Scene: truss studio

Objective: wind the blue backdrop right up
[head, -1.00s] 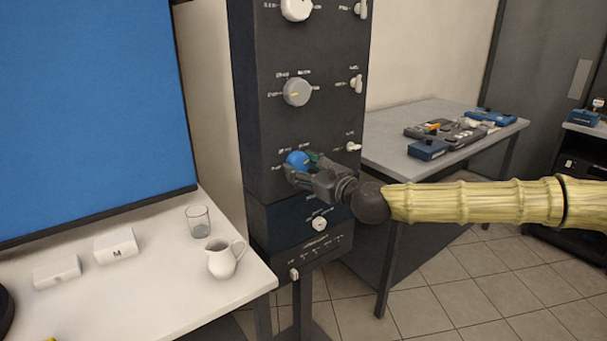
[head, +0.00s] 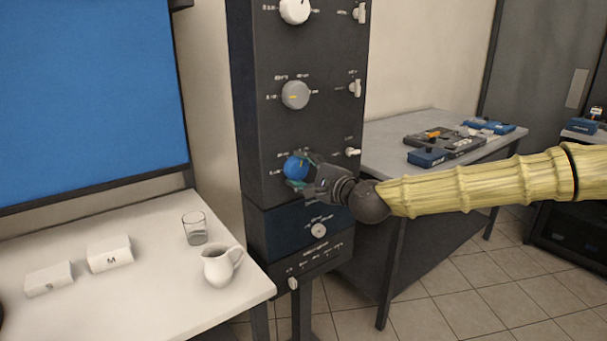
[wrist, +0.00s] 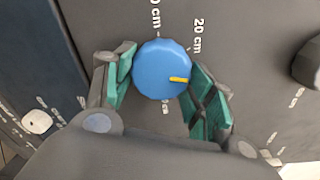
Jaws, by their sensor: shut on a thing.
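The blue backdrop (head: 80,95) hangs at the left in the head view, with a dark bar along its bottom edge behind the white table. A blue knob (head: 296,167) with a yellow pointer mark sits on the dark control column (head: 262,120). My gripper (head: 299,173) is shut on this knob. In the wrist view, green-padded fingers stand either side of the blue knob (wrist: 158,68). Its yellow mark points right, below the "20 cm" label. Another label above the knob is partly cut off.
A grey knob (head: 296,95) and a white knob (head: 294,10) sit above on the column, with small switches beside them. A white table (head: 150,290) holds a jug (head: 218,266), a glass (head: 195,229) and white blocks. A grey table (head: 400,135) stands behind my arm.

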